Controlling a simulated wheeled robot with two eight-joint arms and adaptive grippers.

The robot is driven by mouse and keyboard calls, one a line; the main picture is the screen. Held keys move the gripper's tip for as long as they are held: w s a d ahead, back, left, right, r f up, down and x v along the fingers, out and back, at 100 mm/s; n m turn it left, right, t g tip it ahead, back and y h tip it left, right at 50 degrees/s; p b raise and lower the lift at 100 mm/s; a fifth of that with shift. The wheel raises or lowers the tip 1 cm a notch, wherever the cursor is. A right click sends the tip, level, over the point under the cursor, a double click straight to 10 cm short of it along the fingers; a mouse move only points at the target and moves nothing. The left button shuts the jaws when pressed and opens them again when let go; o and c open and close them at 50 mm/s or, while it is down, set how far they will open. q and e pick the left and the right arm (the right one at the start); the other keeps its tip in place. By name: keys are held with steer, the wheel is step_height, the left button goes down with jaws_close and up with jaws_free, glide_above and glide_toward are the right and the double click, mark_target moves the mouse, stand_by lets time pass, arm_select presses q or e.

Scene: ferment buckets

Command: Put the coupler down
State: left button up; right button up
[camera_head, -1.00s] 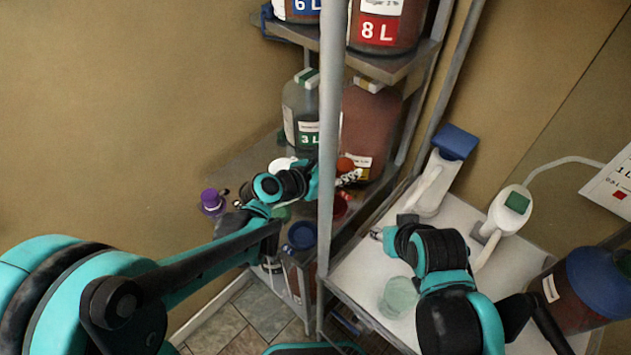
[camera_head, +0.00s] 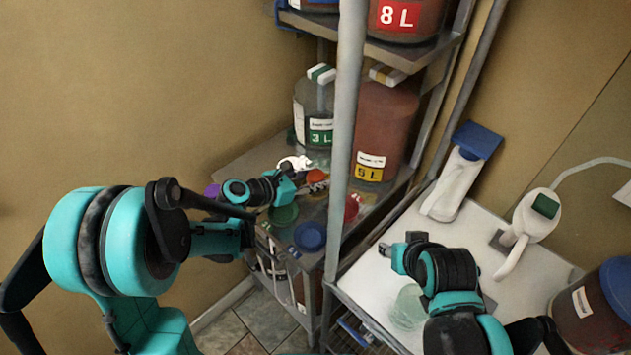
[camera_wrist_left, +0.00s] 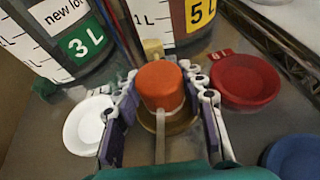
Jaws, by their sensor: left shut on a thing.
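My left gripper (camera_head: 306,172) is over the middle shelf, in front of the jars. In the left wrist view its fingers (camera_wrist_left: 160,100) are shut on the sides of the coupler (camera_wrist_left: 160,82), a short orange cylinder with a pale strip below it. The coupler's orange top also shows in the head view (camera_head: 317,176). It is low over the shelf (camera_wrist_left: 240,145); I cannot tell whether it touches. A brownish round shape shows under it. My right gripper (camera_head: 386,250) is over the white table; its jaws are too small to read.
A 3 L jar (camera_head: 313,112) and a 5 L jar (camera_head: 383,125) stand behind the left gripper. A red lid (camera_wrist_left: 244,80), a white dish (camera_wrist_left: 88,125) and a blue lid (camera_head: 310,236) lie close around it. A shelf post (camera_head: 344,130) stands to its right.

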arm_select(q)
steer(key=shift+r, duration=0.1)
arm_select(e)
steer(key=shift+r, duration=0.1)
arm_select(q)
steer(key=o, duration=0.8)
steer(key=shift+f, duration=0.2)
arm_select(e)
steer(key=shift+f, duration=0.25)
arm_select(q)
steer(key=o, duration=0.5)
steer(key=shift+c, duration=0.2)
steer(key=shift+r, duration=0.15)
arm_select(e)
steer(key=shift+r, duration=0.2)
